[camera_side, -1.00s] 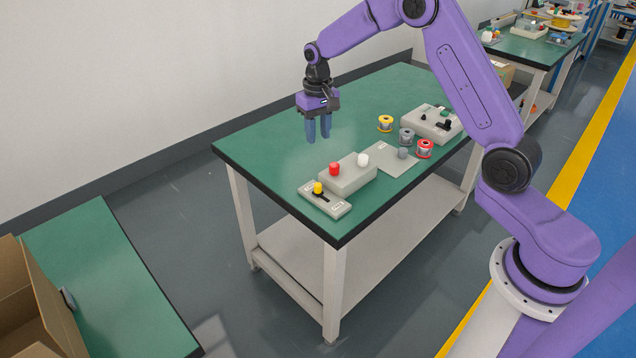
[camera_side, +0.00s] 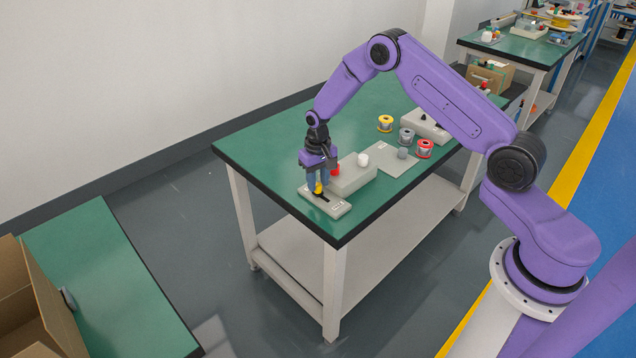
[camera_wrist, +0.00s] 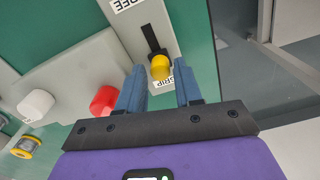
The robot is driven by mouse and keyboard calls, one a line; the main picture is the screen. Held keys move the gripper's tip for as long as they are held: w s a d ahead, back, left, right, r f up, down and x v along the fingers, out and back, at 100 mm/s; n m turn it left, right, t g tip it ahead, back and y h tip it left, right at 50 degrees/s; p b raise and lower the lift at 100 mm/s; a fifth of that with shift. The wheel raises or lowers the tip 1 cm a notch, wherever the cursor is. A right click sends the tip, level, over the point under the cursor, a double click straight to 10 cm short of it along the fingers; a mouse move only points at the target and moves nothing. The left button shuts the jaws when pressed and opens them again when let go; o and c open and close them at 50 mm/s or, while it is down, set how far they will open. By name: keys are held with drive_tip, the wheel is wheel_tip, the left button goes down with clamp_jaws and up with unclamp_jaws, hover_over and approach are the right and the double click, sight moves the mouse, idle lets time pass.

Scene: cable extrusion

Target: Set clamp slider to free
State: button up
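The clamp slider is a light grey plate (camera_side: 337,209) at the near corner of the green table, with a yellow knob (camera_side: 318,188) in a dark slot. In the wrist view the yellow knob (camera_wrist: 161,68) is at the slot end by the "GRIP" label (camera_wrist: 162,84). A "FREE" label (camera_wrist: 124,4) is at the other end. My gripper (camera_side: 317,185) is down at the knob. In the wrist view its blue fingers (camera_wrist: 159,82) are apart, one on each side of the knob's near side, with visible gaps. The side view partly hides the knob behind the fingers.
A grey box with a red button (camera_wrist: 104,100) and a white button (camera_wrist: 36,104) stands right beside the slider plate, close to my gripper. Yellow (camera_side: 385,122), grey (camera_side: 406,136) and red (camera_side: 424,148) spools stand farther along the table. The table edge is close to the plate.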

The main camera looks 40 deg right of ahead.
sight(329, 202)
drive_tip(key=shift+f, duration=0.6)
clamp_jaws()
drive_tip(key=shift+s, duration=2.35)
unclamp_jaws()
